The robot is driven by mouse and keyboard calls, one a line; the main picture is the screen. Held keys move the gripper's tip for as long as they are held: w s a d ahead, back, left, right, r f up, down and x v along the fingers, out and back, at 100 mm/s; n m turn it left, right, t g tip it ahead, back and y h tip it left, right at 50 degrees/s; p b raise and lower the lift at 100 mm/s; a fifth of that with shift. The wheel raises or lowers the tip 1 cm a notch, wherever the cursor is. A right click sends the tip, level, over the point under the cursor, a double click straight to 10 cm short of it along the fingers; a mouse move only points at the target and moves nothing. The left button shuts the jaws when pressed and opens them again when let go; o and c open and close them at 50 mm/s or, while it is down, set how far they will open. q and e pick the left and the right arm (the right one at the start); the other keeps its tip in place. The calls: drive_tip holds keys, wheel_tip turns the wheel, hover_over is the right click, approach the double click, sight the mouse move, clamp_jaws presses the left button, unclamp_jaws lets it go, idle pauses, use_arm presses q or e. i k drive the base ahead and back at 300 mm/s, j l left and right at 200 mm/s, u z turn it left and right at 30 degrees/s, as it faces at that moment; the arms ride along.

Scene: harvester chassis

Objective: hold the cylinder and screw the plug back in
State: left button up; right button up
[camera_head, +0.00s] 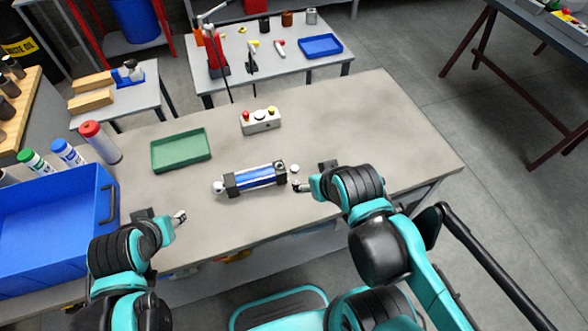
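The cylinder (254,180), with a blue body and black end blocks, lies on the grey workbench and has a silver rod end at its left. A small pale round piece (295,168) is just right of its right end block; it looks like the plug, but is too small to be sure. My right gripper (297,185) is close to the cylinder's right end, just below the pale piece; contact cannot be made out. My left gripper (181,217) is apart from the cylinder, to its lower left. Both grippers' fingertips are too small to read as open or shut.
A green tray (181,151) and a button box (260,121) stand behind the cylinder. A large blue bin (50,238) and several capped tubes stand at the left. The bench's right part is clear. A tool table (270,64) stands beyond the bench.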

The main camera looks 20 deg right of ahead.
sight(277, 172)
drive_tip(key=l+u, duration=0.4)
drive_tip(key=k+l+u, duration=0.15)
drive_tip(key=u, duration=0.2)
drive_tip(key=k+l+u, duration=0.15)
drive_tip(key=l+u, duration=0.25)
